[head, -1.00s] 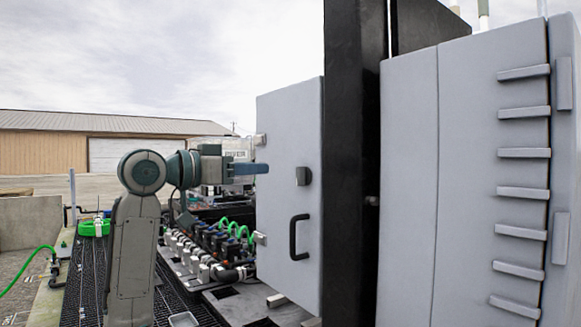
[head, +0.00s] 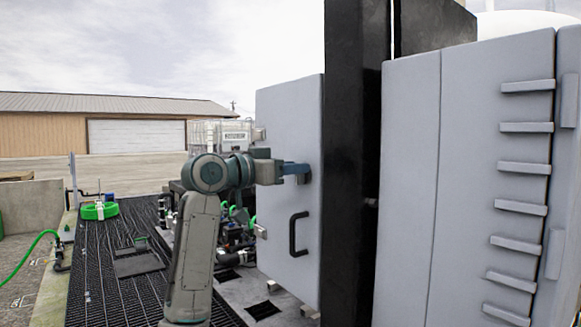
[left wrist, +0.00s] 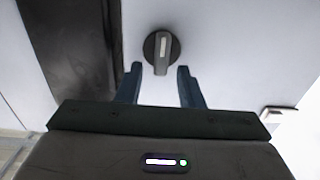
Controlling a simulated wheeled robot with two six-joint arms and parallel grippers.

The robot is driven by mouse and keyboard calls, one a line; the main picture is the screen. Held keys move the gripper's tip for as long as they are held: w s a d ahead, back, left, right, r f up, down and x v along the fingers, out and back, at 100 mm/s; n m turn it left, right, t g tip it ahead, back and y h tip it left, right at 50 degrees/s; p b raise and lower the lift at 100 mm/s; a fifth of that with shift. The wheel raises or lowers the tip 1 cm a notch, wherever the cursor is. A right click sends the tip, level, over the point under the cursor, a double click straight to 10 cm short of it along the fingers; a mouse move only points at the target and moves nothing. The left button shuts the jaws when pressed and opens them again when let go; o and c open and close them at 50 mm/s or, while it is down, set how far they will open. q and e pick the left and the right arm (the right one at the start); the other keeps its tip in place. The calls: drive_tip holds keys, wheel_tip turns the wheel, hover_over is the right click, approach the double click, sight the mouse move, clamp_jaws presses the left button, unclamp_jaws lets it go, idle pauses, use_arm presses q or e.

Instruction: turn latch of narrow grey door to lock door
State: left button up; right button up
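The narrow grey door (head: 285,200) stands left of a black post in the head view, with a black handle (head: 293,235) low on it. The latch (left wrist: 161,51) is a dark round knob with a grey bar; the bar points towards my gripper in the left wrist view. My left gripper (left wrist: 159,72) is open, its two blue fingers apart, with the tip of the latch bar between the fingertips. In the head view the left gripper (head: 303,170) covers most of the latch. I cannot tell whether the fingers touch it. My right gripper is not in view.
A black post (head: 348,160) stands just right of the door. A large grey cabinet (head: 410,200) with several ledges fills the right. Pipes and green hoses lie low behind my left arm. Black grating (head: 110,270) covers the floor at left.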

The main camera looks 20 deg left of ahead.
use_arm(q)
clamp_jaws()
drive_tip(key=shift+a+n, duration=0.1)
drive_tip(key=shift+n, duration=0.2)
drive_tip(key=shift+w+a+f+n+p, duration=0.25)
drive_tip(key=shift+n+p, duration=0.3)
drive_tip(key=shift+n, duration=2.35)
drive_tip(key=shift+w+a+f+n+p, duration=0.15)
drive_tip(key=shift+f+n+p, duration=0.35)
drive_tip(key=shift+n, duration=2.4)
drive_tip(key=shift+w+a+f+n+p, duration=0.25)
drive_tip(key=shift+n+p, duration=0.4)
drive_tip(key=shift+n, duration=2.25)
drive_tip(key=shift+s, duration=0.1)
drive_tip(key=shift+o, duration=0.5)
unclamp_jaws()
